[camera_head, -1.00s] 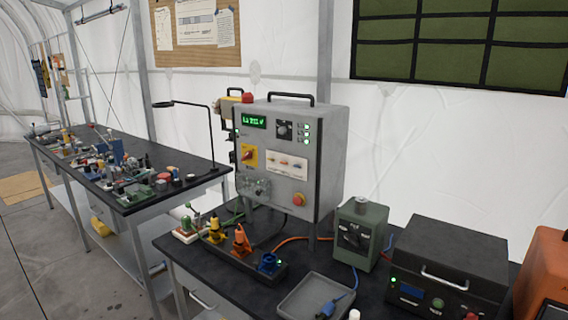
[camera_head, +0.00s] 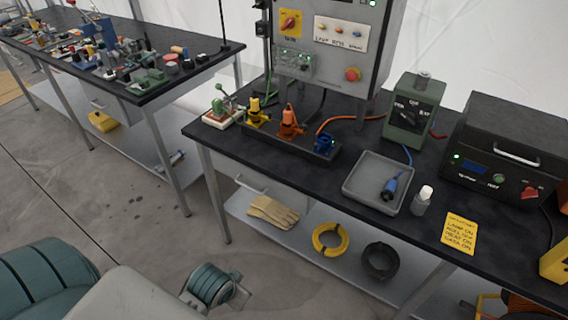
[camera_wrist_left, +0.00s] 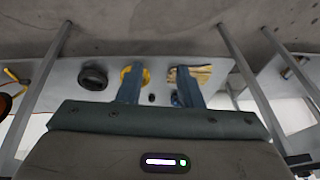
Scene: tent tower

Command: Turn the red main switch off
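The red main switch (camera_head: 289,22) is a rotary handle on a yellow plate on the grey control cabinet (camera_head: 326,68). It is near the top edge of the head view, with its handle tilted; I cannot read its position label. My left gripper (camera_wrist_left: 160,76) shows in the left wrist view with two teal fingers apart and nothing between them. It is away from the cabinet, with the lower shelf behind it in that view. In the head view my left arm is at the bottom left; the fingers are not clear there. My right gripper is not in view.
A round red button (camera_head: 353,75) sits lower right on the cabinet. Coloured plugs (camera_head: 289,121) stand in a strip below it. A green box (camera_head: 413,107), grey tray (camera_head: 377,182) and black unit (camera_head: 510,150) crowd the bench. The shelf holds gloves (camera_head: 273,212) and a yellow coil (camera_head: 330,239).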

